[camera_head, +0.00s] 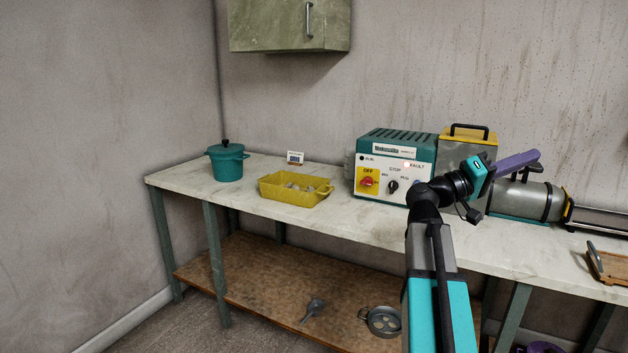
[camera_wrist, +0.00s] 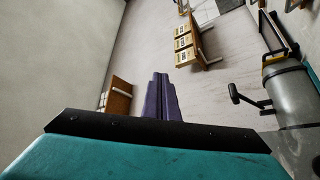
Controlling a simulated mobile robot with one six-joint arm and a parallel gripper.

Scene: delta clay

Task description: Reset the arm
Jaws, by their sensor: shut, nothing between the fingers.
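My arm rises in front of the bench at the right of the head view. My gripper (camera_head: 517,161) has purple fingers pointing right, above a grey cylindrical machine (camera_head: 525,200). In the wrist view the purple fingers of my gripper (camera_wrist: 161,92) lie together, with nothing between them. The grey cylinder also shows in the wrist view (camera_wrist: 290,95), to the right of the fingers and apart from them.
The bench (camera_head: 365,222) holds a teal pot (camera_head: 227,163), a yellow tray (camera_head: 292,201) with small pieces, a teal control box (camera_head: 390,147) and a wooden tray (camera_head: 612,269). A green wall cabinet (camera_head: 275,25) hangs above. A lower shelf (camera_head: 250,290) holds a strainer-like pan (camera_head: 381,321).

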